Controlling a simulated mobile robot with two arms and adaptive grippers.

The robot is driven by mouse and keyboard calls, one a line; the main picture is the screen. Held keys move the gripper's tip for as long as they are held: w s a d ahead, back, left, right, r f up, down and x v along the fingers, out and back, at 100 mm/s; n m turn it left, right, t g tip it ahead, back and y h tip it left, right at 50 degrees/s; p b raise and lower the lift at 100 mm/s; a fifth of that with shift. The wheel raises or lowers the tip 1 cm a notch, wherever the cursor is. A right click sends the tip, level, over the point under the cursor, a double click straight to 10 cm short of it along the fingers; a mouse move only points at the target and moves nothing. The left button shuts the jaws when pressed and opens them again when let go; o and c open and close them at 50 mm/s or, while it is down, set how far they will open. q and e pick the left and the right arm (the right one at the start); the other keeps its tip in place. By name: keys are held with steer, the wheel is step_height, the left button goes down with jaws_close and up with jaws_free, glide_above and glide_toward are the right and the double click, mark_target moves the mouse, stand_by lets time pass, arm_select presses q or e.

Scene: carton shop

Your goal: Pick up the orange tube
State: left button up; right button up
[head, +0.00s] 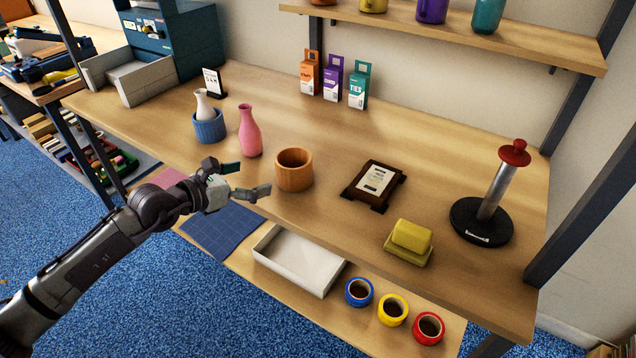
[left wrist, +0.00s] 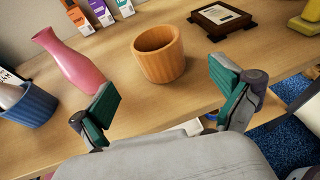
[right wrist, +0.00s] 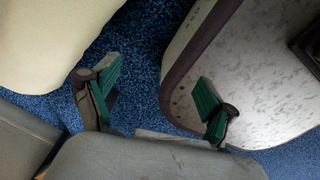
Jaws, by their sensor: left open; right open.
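The orange tube (head: 294,172) is a round, open-topped orange-brown cylinder standing upright on the wooden table, near its front edge. It also shows in the left wrist view (left wrist: 160,55), ahead of and between the fingers. My left gripper (head: 246,180) is open and empty, just left of the tube and apart from it, with its fingers pointing toward it. My right gripper (right wrist: 158,85) shows only in the right wrist view. It is open and empty, away from the table, with blue carpet behind it.
A pink vase (head: 249,132) and a blue pot (head: 209,126) holding a white vase stand left of the tube. A framed card (head: 374,185), a yellow butter dish (head: 410,240) and a roll holder (head: 483,222) stand to the right. The tabletop behind the tube is clear up to several small boxes.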

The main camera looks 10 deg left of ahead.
mark_target(280, 167)
arm_select(q)
steer(key=x, duration=0.7)
steer(key=shift+w+a+f, duration=0.1)
steer(key=shift+w+a, duration=0.1)
steer(key=shift+a, duration=0.2)
steer(key=shift+p+x, duration=0.35)
steer(key=shift+x, duration=0.95)
steer(key=x, duration=0.3)
steer(key=shift+w+d+f, duration=0.15)
steer(key=shift+w+d, duration=0.1)
steer(key=shift+d, duration=0.05)
steer(key=shift+w+d+f, duration=0.1)
steer(key=shift+w, duration=0.15)
steer(key=c, duration=0.4)
arm_select(e)
steer(key=shift+w+a+r, duration=0.25)
steer(key=shift+w+a, duration=0.25)
steer(key=shift+w, duration=0.35)
steer(key=shift+w+a+r, duration=0.25)
steer(key=shift+w+a, duration=0.2)
steer(key=shift+w, duration=0.35)
